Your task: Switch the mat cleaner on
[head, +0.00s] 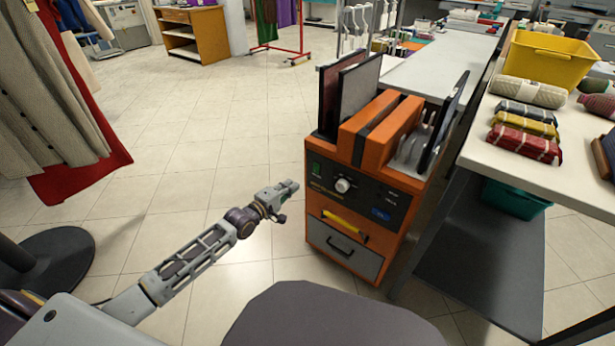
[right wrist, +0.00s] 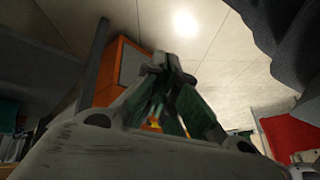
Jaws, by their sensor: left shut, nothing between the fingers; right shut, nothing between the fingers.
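The mat cleaner (head: 352,205) is an orange cabinet on the floor. Its dark front panel has a small green switch (head: 316,169) at upper left, a pale round knob (head: 343,185) and a blue label. I cannot tell the switch's position. A yellow handle and a grey drawer are below. Flat panels stand in its top. My left gripper (head: 290,188) is shut and empty, left of the front panel and seemingly apart from it. My right gripper (right wrist: 170,62) is shut and empty in the right wrist view, where an orange cabinet side (right wrist: 115,68) shows behind it.
A table with rolled mats (head: 527,91) and a yellow basket (head: 551,60) stands right of the machine. Hanging clothes (head: 60,100) and a dark round stand base (head: 50,262) are at the left. Tiled floor left of the machine is clear.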

